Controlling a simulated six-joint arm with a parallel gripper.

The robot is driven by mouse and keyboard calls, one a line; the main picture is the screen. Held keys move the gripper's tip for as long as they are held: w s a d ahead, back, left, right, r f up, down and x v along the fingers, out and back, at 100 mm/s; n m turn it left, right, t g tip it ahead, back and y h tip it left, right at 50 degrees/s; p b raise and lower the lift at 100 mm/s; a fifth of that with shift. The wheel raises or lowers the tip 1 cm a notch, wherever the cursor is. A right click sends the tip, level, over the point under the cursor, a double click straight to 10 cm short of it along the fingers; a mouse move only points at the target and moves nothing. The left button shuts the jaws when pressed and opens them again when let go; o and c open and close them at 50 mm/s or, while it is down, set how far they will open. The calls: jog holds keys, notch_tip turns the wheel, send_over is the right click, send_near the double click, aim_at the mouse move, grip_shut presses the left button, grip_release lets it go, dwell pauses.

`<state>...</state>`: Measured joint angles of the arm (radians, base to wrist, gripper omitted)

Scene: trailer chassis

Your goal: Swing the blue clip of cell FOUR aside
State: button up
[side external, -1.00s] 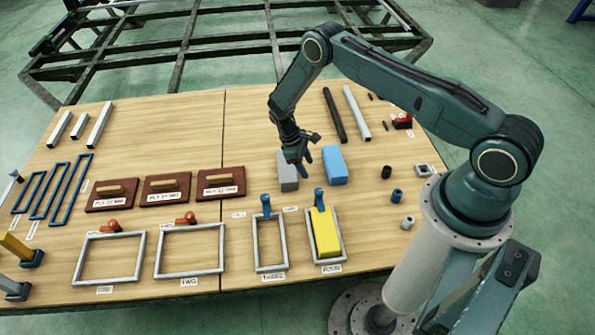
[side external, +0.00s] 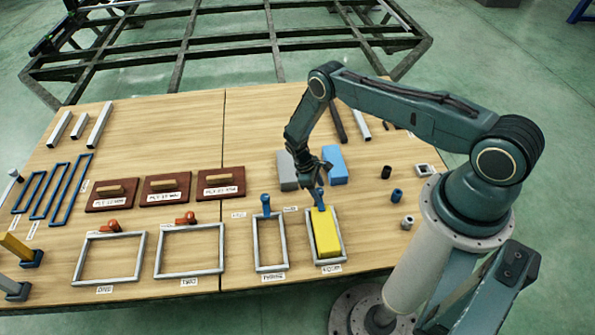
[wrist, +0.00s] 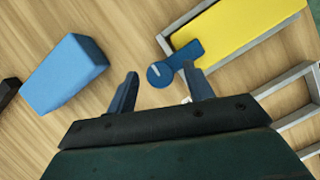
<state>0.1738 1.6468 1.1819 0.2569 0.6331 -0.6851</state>
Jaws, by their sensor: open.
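Cell FOUR is a grey rectangular frame (side external: 341,241) with a yellow block (side external: 326,235) in it. The blue clip (side external: 320,199) sits at the frame's far end, its arm pointing toward the yellow block. In the wrist view the clip (wrist: 186,55) has a round end with a pale line, and its other end reaches the block's edge. My gripper (side external: 316,180) is open and empty just behind and above the clip. In the wrist view the clip's round end lies between and ahead of my fingertips (wrist: 162,84), nearer the right finger. I cannot tell whether they touch.
A light blue block (side external: 334,166) and a grey block (side external: 286,171) lie close behind my gripper. Cell THREE's frame (side external: 257,250), with its own blue clip (side external: 266,205), is just left. A dark cylinder (side external: 387,172) and a blue one (side external: 396,195) stand to the right.

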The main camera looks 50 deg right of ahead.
jog(key=shift+f, duration=0.1)
jog(key=c, duration=1)
jog(key=shift+o, duration=0.2)
jog(key=shift+m, duration=0.4)
jog(key=m+y, duration=0.1)
jog(key=m, duration=0.2)
jog(key=shift+d+g+y, duration=0.15)
jog(key=shift+g+y, duration=0.15)
jog(key=shift+y, duration=0.1)
jog(key=m+y, duration=0.1)
jog(key=m, duration=0.3)
jog(key=shift+d+m+y, duration=0.15)
jog(key=shift+m+y, duration=0.25)
jog(key=m+t+y, duration=0.1)
jog(key=m, duration=0.3)
jog(key=shift+s+d+m, duration=0.1)
jog(key=shift+m, duration=0.2)
jog(key=m+t+y, duration=0.1)
jog(key=m+t, duration=0.1)
jog(key=m, duration=0.2)
jog(key=shift+s+m, duration=0.1)
jog(key=shift+m, duration=0.3)
